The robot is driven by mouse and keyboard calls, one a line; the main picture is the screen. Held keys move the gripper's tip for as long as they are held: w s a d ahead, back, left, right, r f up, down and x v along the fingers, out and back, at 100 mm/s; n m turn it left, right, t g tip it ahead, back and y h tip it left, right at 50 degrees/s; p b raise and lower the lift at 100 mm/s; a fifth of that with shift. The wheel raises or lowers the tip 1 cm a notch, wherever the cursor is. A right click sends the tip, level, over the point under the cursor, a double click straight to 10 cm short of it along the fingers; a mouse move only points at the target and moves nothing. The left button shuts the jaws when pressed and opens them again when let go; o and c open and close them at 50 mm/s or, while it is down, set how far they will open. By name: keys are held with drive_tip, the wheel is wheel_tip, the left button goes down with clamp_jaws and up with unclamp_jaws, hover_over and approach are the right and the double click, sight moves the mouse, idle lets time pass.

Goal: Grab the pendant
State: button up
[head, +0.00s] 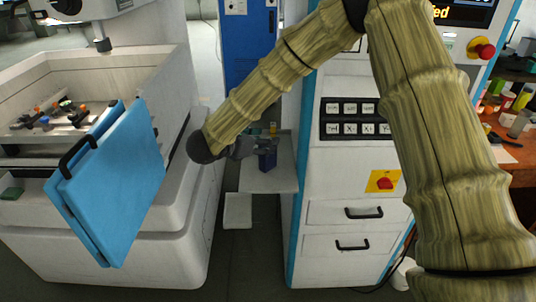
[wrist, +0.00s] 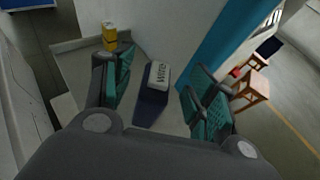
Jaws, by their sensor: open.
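I cannot make out a thing that is surely the pendant. A dark blue box with a white top marked "WIRE" (wrist: 155,90) stands on a white shelf (wrist: 68,62), and shows in the head view (head: 267,161) by my gripper's tip. A small yellow object (wrist: 109,36) stands farther back on the shelf, at upper left in the wrist view; it also shows in the head view (head: 273,128). My gripper (wrist: 162,88) is open and empty, with the blue box seen between its fingers. My gripper (head: 260,147) is small and partly dark in the head view.
A white machine tub with a blue door (head: 120,185) stands at left. A white control cabinet (head: 345,215) with buttons and drawers stands close at right of the shelf. A blue cabinet (head: 245,45) is behind. A brown bench (head: 505,150) with clutter is far right.

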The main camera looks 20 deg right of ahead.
drive_tip(key=shift+w+d+f, duration=0.1)
drive_tip(key=shift+d, duration=0.05)
clamp_jaws()
idle(0.4)
